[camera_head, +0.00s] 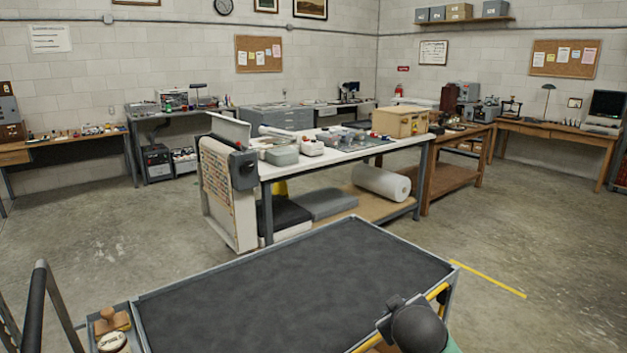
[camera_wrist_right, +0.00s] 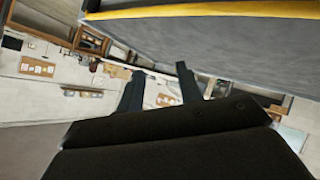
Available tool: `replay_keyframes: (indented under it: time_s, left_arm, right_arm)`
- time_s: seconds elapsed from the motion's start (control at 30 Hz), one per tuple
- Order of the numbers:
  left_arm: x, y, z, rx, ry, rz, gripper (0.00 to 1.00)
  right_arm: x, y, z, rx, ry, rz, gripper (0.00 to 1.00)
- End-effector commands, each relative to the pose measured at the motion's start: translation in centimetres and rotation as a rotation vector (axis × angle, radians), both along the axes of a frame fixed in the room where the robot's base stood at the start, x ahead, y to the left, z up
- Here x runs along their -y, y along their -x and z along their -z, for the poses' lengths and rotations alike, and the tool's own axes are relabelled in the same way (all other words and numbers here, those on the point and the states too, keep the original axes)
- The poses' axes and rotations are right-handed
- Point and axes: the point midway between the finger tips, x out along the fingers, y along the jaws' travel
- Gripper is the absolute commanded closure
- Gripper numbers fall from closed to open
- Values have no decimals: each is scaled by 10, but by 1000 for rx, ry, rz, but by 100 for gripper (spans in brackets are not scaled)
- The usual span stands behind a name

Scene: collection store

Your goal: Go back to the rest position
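My right gripper (camera_wrist_right: 159,84) shows in the right wrist view with two dark fingers apart and nothing between them. Part of my right arm shows at the bottom right of the head view, by the yellow-edged side of a cart. The cart has a black mat top (camera_head: 290,285) that is bare. In the right wrist view, a grey panel with a yellow edge (camera_wrist_right: 200,11) lies above the fingers, apart from them. My left gripper is not in view.
A wooden stamp (camera_head: 111,321) and a round labelled piece (camera_head: 111,342) sit left of the mat. A white-topped workbench (camera_head: 345,157) with several items stands beyond the cart. Open concrete floor (camera_head: 540,250) lies right, with a yellow line (camera_head: 490,279).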

Motion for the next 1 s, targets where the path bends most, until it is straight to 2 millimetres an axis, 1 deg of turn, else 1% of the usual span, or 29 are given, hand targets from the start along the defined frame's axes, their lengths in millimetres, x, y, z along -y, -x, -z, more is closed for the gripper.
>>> replay_keyframes:
  time_s: [0.03, 0.1, 0.27, 0.4, 0.67, 0.87, 1.0]
  left_arm:
    - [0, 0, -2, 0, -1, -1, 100]
    - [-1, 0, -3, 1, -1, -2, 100]
    - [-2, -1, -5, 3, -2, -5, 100]
    - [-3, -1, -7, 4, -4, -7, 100]
    - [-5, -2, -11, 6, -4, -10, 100]
    - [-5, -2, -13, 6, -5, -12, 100]
    - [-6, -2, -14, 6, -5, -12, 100]
  right_arm:
    - [-4, 14, 17, -47, -32, -3, 64]
    - [-9, 30, 36, -101, -71, -5, 64]
    - [-19, 66, 76, -198, -159, -11, 64]
    - [-24, 99, 108, -275, -224, 2, 64]
    - [-28, 163, 166, -415, -312, 60, 64]
    - [-32, 220, 212, -539, -362, 111, 64]
    - [-38, 265, 241, -630, -390, 142, 64]
